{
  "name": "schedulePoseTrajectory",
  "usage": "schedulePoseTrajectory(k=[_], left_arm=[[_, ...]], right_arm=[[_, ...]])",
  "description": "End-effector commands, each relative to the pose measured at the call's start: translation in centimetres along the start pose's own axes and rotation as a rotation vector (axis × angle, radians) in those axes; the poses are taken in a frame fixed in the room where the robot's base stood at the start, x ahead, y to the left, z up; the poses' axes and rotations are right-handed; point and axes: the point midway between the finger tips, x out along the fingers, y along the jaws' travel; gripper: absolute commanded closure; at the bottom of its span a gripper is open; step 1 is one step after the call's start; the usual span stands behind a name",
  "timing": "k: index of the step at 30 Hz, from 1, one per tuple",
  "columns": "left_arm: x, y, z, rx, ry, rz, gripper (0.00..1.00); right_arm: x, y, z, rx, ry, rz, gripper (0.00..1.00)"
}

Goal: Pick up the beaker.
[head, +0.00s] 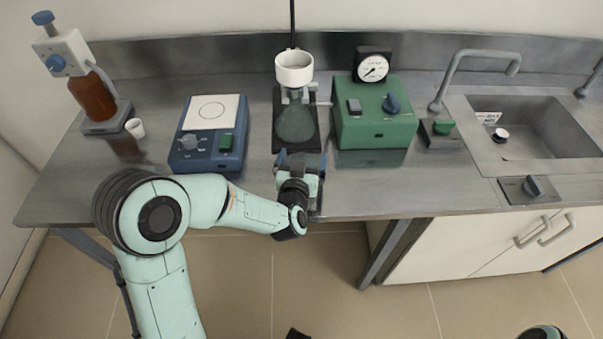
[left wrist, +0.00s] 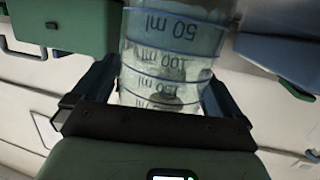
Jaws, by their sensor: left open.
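The beaker (left wrist: 172,55) is clear glass with blue ml markings. It fills the space between my left gripper's fingers (left wrist: 160,92) in the left wrist view, where its markings appear upside down. The fingers stand open on either side of it; I cannot tell whether either touches the glass. In the head view my left gripper (head: 303,160) is at the front edge of the bench, in front of the filter flask, and mostly hides the beaker.
A filter flask (head: 296,124) with a white funnel (head: 294,68) stands just behind. A blue hotplate stirrer (head: 208,151) is to the left, a green pump box (head: 375,125) with a gauge to the right. Farther out are an amber dispenser bottle (head: 95,98), a small white cup (head: 135,127) and a sink (head: 545,128).

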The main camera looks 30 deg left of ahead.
Motion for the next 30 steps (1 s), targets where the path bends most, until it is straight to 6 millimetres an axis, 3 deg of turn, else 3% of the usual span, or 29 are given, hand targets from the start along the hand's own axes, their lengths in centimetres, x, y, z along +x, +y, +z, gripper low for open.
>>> schedulePoseTrajectory(k=[3,11,23,30], left_arm=[[0.0,0.0,0.0,0.0,0.0,0.0,0.0],[-0.1,0.0,0.0,0.0,0.0,0.0,0.85],[-0.2,0.0,-0.9,0.0,0.003,0.0,0.85],[-1.0,0.0,-5.2,-0.003,0.009,-0.001,0.85]], right_arm=[[0.0,0.0,0.0,0.0,0.0,0.0,0.57],[0.0,0.0,0.0,0.0,0.0,0.0,0.57],[-0.2,-0.1,0.0,0.0,0.001,0.0,0.57],[-1.1,-0.4,-0.1,-0.001,0.004,-0.001,0.57]])
